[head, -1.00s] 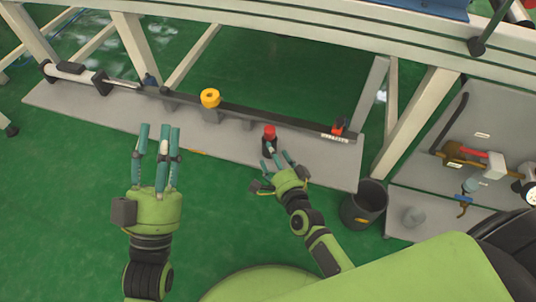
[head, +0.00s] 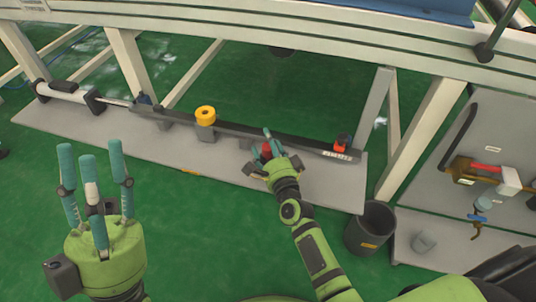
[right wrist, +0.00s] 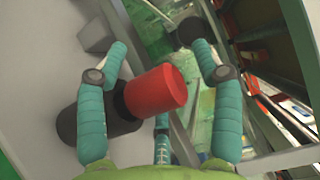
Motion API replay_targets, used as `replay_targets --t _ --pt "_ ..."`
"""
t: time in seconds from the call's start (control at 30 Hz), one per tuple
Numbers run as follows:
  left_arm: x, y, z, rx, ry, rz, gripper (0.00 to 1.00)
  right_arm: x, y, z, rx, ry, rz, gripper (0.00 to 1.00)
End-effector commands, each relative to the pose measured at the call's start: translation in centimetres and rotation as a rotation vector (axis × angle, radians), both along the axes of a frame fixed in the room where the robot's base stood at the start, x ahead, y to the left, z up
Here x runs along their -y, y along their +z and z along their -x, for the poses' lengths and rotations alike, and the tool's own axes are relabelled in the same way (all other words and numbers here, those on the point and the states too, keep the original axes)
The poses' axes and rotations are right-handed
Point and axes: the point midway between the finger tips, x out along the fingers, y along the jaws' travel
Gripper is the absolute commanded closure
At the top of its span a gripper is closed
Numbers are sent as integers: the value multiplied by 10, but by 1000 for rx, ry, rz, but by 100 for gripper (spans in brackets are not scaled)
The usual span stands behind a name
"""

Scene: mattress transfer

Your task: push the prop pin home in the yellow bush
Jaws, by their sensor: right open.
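The yellow bush (head: 205,114) stands on a grey block along the dark bar in the head view, its hole facing up and no pin visible in it. A red-headed pin, apparently the prop pin (head: 266,151), stands on the grey bench right of the bush. It fills the middle of the right wrist view (right wrist: 155,92), with a dark body below the red head. My right gripper (head: 267,139) is around the red head, fingers apart on both sides, not closed on it. My left gripper (head: 90,152) is open and empty, in front of the bench at the left.
The dark bar (head: 290,140) runs along the grey bench (head: 130,128), with another red part (head: 343,143) at its right end. A dark bin (head: 371,228) stands on the floor at right. White frame legs (head: 425,125) rise behind. Green floor lies in front.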

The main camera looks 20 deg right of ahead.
Motion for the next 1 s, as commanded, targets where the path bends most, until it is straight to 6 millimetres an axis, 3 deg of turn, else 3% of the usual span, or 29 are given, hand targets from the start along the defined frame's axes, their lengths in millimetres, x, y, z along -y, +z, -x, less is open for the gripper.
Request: replay_targets --t 0.1,0.27,0.67,1.0 --pt "0 0 0 0 0 0 60 0 0 0 0 0 0 37" --pt "0 0 0 -1 0 0 60 0 0 1 -1 0 0 100" --pt "1 1 -1 -13 0 -6 60 0 3 0 0 0 0 100" --pt "18 5 -18 -191 3 -102 60 0 31 0 1 1 0 100"
